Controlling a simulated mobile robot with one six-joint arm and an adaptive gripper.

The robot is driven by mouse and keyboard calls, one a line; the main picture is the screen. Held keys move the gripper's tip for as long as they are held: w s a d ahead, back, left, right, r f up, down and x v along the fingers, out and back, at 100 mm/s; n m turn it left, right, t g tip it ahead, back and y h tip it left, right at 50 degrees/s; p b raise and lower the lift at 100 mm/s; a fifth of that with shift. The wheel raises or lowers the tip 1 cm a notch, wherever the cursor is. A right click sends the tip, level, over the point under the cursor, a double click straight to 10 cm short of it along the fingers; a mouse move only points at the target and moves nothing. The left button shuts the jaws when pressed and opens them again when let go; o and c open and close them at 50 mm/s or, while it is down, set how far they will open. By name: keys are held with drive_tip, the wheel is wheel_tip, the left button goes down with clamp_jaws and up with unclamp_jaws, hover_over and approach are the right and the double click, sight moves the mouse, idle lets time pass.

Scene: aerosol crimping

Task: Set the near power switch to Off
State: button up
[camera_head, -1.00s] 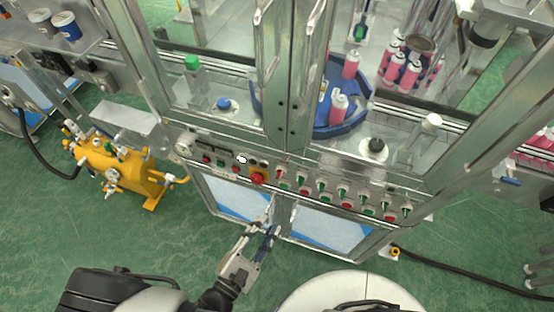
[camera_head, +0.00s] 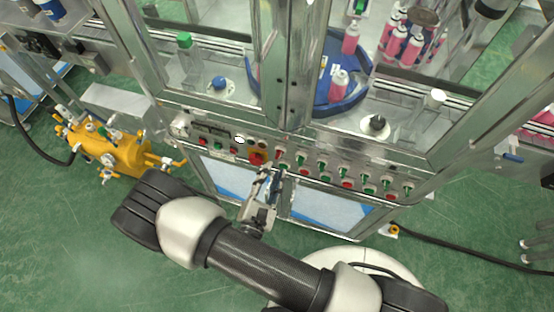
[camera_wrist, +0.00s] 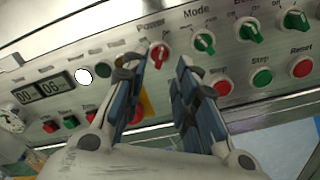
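The power switch is a red knob on a pale round base (camera_wrist: 158,56) under the label "Power" in the wrist view. Its handle stands roughly upright, slightly tilted. In the head view it is a small red knob (camera_head: 280,154) on the machine's front panel. My gripper (camera_head: 269,173) is just below and in front of the panel. In the wrist view my gripper (camera_wrist: 157,76) is open and empty, with one finger left of the knob and one right of it. I cannot tell whether the tips touch anything. The left finger hides part of the panel beside the switch.
A red emergency button (camera_head: 257,158) on a yellow plate sits left of the switch. The green Mode knob (camera_wrist: 205,42) is close on the right, with the red Stop button (camera_wrist: 223,88) below it. Digital displays (camera_wrist: 42,89) are further left. A yellow tank (camera_head: 110,150) stands at the left.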

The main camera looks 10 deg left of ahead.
sight(278, 158)
drive_tip(key=shift+w+d+b, duration=0.2)
drive_tip(key=shift+w+b, duration=0.1)
drive_tip(key=shift+w, duration=2.4)
drive_tip(key=shift+c, duration=0.3)
clamp_jaws()
